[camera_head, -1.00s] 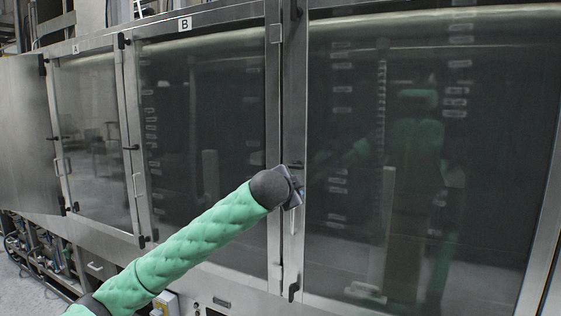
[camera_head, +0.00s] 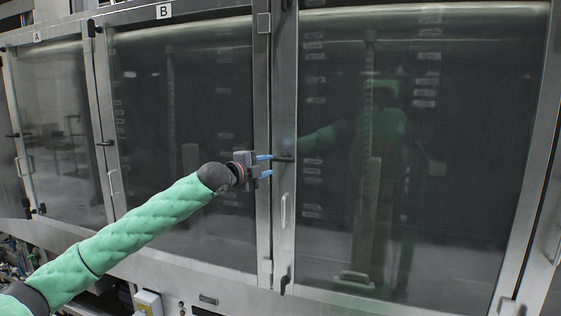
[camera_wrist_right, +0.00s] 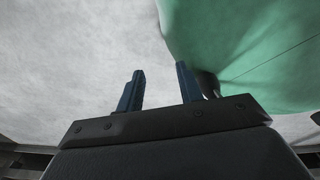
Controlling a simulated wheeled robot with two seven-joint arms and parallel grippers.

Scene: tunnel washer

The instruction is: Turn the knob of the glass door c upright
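The large glass door (camera_head: 440,190) at the right is the pane after the one labelled B; no C label shows. On its left frame is a small black knob (camera_head: 285,158), which looks to lie sideways. My left gripper (camera_head: 268,165) is open, with two blue fingers pointing right. The fingertips are just left of the knob, the upper one level with it. I cannot tell whether they touch, and nothing is seen between them. My right gripper (camera_wrist_right: 160,85) shows in the right wrist view, its two blue fingers apart and empty.
A silver pull handle (camera_head: 287,210) sits below the knob, and another black latch (camera_head: 285,281) is near the frame's bottom. Glass door B (camera_head: 185,130) is behind my left arm. In the right wrist view, a green padded surface (camera_wrist_right: 245,50) is close to the right finger.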

